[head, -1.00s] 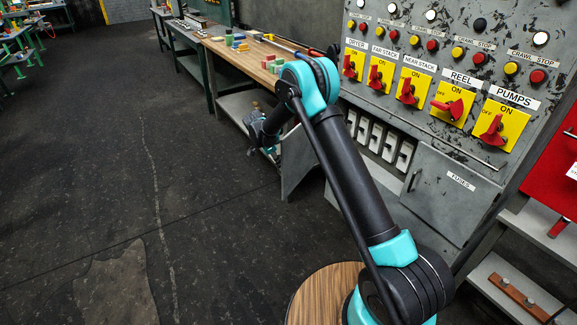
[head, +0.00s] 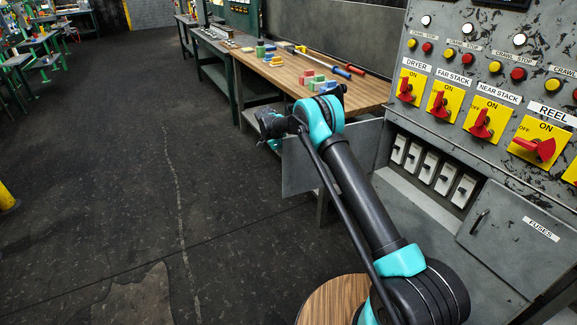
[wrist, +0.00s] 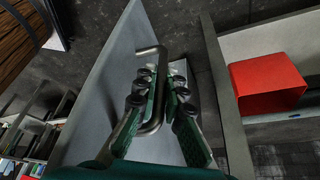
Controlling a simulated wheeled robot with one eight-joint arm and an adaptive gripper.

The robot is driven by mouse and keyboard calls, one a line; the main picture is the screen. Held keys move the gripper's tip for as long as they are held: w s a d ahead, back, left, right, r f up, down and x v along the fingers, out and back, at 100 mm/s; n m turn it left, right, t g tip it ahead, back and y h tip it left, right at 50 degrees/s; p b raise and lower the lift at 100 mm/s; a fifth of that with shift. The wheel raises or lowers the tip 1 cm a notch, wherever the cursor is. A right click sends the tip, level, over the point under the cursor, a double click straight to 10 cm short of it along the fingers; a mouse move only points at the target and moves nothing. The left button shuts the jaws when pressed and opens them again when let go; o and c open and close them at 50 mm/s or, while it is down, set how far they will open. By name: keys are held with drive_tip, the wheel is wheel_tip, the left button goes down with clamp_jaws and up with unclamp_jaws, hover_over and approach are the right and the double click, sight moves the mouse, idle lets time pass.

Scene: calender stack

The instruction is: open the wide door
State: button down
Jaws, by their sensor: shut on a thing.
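The wide grey door (head: 345,157) stands swung open at the left of the control cabinet, baring a recess with several white fuse blocks (head: 420,162). In the wrist view the grey door panel (wrist: 112,62) fills the middle, with a bent metal bar handle (wrist: 161,58) on it. My gripper (wrist: 158,88) is shut on this handle, its green-padded fingers on either side of the bar. In the head view my gripper (head: 270,126) is small and dark at the door's far left edge, partly hidden by my arm.
A smaller door labelled FUSES (head: 522,238) is closed on the cabinet's right. A wooden workbench (head: 335,88) with coloured blocks and tools stands just behind the open door. A red box (wrist: 268,84) shows at right in the wrist view. The dark floor (head: 110,190) at left is open.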

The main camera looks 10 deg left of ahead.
drive_tip(key=shift+a, duration=0.35)
drive_tip(key=c, duration=1.8)
unclamp_jaws()
drive_tip(key=shift+o, duration=1)
drive_tip(key=shift+w+d, duration=0.1)
drive_tip(key=v, duration=1.2)
